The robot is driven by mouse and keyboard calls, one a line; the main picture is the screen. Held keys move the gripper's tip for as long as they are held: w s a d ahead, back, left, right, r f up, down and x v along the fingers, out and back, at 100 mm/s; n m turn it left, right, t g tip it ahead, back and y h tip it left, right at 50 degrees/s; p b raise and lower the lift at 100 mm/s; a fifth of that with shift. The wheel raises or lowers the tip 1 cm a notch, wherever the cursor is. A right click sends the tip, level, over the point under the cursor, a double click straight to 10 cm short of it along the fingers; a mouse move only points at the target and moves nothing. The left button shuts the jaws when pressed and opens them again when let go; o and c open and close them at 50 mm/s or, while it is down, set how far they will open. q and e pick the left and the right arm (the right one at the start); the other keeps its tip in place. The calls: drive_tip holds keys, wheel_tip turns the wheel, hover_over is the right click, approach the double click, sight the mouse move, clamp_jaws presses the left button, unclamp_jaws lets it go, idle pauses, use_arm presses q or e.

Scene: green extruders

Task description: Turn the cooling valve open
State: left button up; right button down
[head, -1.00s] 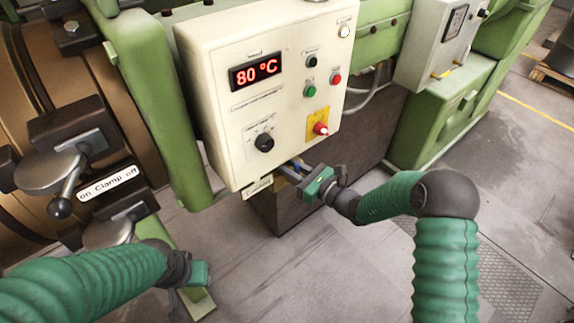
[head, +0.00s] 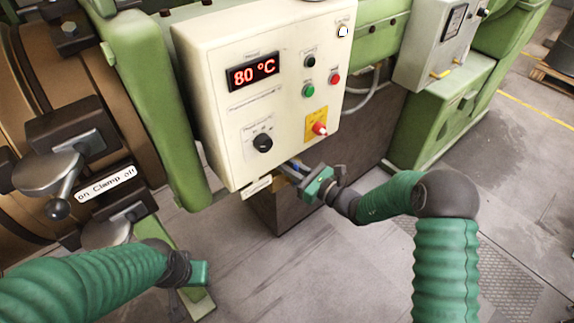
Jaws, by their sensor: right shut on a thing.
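The cream control box (head: 222,155) shows a red 80 °C display (head: 254,71) and a black rotary knob (head: 263,142). A small white label (head: 257,188) hangs at the box's lower edge, its text too small to read. My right gripper (head: 298,176) is at the underside of the box, just right of this label. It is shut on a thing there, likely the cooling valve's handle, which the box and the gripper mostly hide. A bit of blue shows between the fingers. My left gripper (head: 192,286) is low at the left, away from the box; its fingers are unclear.
A red knob on a yellow plate (head: 317,125) and green, red and black buttons sit on the box. At left is a clamp lever (head: 62,188) with an "on Clamp off" label (head: 105,184). A green post (head: 165,120) stands left of the box. The floor (head: 290,270) in front is clear.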

drive_tip(key=shift+f, duration=0.1)
idle(0.4)
drive_tip(key=d+m, duration=0.1)
drive_tip(key=m, duration=0.1)
drive_tip(key=w+m, duration=0.1)
drive_tip(key=m, duration=0.1)
drive_tip(key=d+m+t+p, duration=0.1)
drive_tip(key=m, duration=0.1)
drive_tip(key=shift+w+d+f, duration=0.3)
drive_tip(key=shift+w+d, duration=0.05)
drive_tip(key=c, duration=1.8)
unclamp_jaws()
drive_tip(key=o, duration=0.4)
drive_tip(key=shift+r, duration=0.1)
